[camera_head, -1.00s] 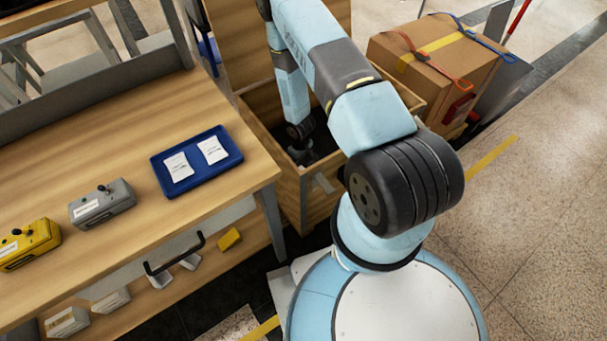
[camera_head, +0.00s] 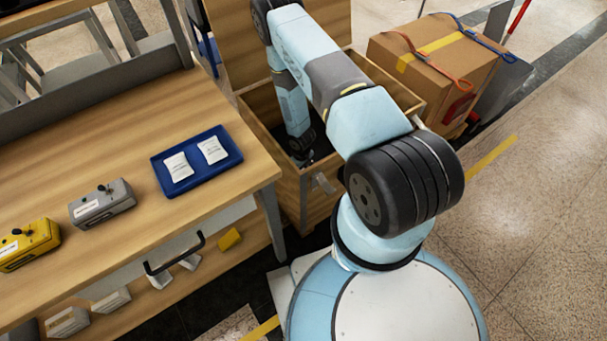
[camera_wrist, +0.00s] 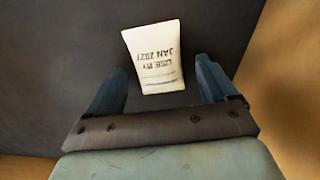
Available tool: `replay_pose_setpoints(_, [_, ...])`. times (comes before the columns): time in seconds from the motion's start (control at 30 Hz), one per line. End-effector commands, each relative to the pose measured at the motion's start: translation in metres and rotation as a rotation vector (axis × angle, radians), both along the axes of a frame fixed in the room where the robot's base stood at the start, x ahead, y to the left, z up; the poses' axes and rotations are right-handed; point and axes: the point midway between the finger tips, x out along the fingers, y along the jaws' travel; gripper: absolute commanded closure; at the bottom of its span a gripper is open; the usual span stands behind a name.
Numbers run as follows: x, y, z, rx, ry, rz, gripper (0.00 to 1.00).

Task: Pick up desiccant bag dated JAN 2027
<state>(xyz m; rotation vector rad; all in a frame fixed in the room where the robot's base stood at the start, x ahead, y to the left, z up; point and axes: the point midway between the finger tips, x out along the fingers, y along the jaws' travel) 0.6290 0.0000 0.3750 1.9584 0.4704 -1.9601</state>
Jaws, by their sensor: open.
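In the wrist view a white desiccant bag (camera_wrist: 153,57) lies on a dark surface. Its print reads upside down as "USE BY JAN 2027". My gripper (camera_wrist: 160,78) is open, with its two blue fingers at either side of the bag's lower part. I see no contact between fingers and bag. In the head view my arm reaches down into an open wooden crate (camera_head: 297,192), and the gripper there is mostly hidden by the crate and arm. Two other white bags (camera_head: 178,167) (camera_head: 212,151) lie on a blue tray (camera_head: 180,189), their print too small to read.
The tray stands on a wooden workbench (camera_head: 130,235), with a grey box (camera_head: 102,204) and a yellow box (camera_head: 28,246). A crate wall (camera_wrist: 292,90) stands close at the right in the wrist view. A strapped cardboard box (camera_head: 435,65) is behind the crate, to the right.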

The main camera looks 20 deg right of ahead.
Motion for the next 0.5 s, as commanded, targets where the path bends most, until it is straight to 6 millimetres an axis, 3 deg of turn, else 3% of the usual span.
replay_pose_setpoints(0.07, [0.0000,-0.0001,0.0001,0.000,0.000,0.000,0.21])
replay_pose_setpoints(0.5, [0.0001,-0.0002,0.0003,0.000,0.000,0.000,0.63])
